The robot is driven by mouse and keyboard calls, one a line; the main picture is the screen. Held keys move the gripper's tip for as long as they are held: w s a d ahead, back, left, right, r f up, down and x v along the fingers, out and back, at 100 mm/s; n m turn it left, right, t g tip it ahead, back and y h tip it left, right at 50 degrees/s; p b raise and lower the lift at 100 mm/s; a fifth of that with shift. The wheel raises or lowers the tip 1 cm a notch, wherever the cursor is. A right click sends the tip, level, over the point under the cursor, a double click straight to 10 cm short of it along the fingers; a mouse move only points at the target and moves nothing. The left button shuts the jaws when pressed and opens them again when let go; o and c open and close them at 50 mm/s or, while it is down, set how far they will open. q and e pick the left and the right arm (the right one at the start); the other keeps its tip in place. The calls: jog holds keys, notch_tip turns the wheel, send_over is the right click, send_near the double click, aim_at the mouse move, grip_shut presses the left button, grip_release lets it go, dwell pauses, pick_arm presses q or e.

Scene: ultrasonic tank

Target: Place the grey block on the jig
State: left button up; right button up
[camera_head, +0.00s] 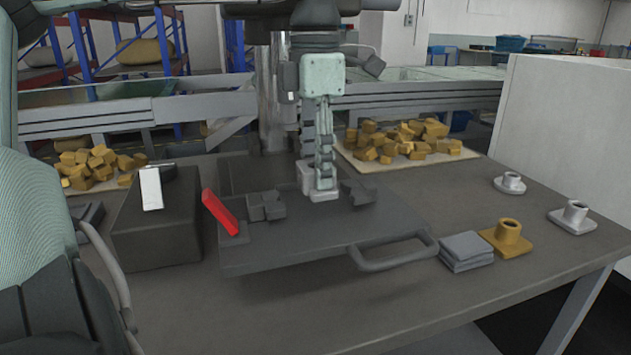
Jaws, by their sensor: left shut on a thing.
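The jig is a dark plate (290,250) with a loop handle at its front right and a red lever (221,212) at its left. Two dark clamp pieces stand on it, one left (266,207) and one right (357,193). My left gripper (319,176) points down over the jig. It is shut on the light grey block (322,196), which sits low between the two clamp pieces. I cannot tell whether the block touches the plate. The fingers hide its upper part. My right gripper is not in view.
A dark box (157,235) with a white lever (151,188) stands left of the jig. Stacked grey plates (466,250), a brass flanged piece (507,237) and two silver ones (572,218) (509,183) stand right. Piles of yellowish blocks (407,138) (93,166) lie behind.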

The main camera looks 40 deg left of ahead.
pick_arm(q)
notch_tip(320, 180, down, 4)
jog(key=shift+r, duration=0.25)
jog(key=shift+f, duration=0.1)
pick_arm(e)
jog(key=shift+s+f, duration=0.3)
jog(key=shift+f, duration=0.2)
pick_arm(q)
jog(key=shift+f, duration=0.1)
jog(key=o, duration=1.1)
jog(key=shift+o, duration=2.1)
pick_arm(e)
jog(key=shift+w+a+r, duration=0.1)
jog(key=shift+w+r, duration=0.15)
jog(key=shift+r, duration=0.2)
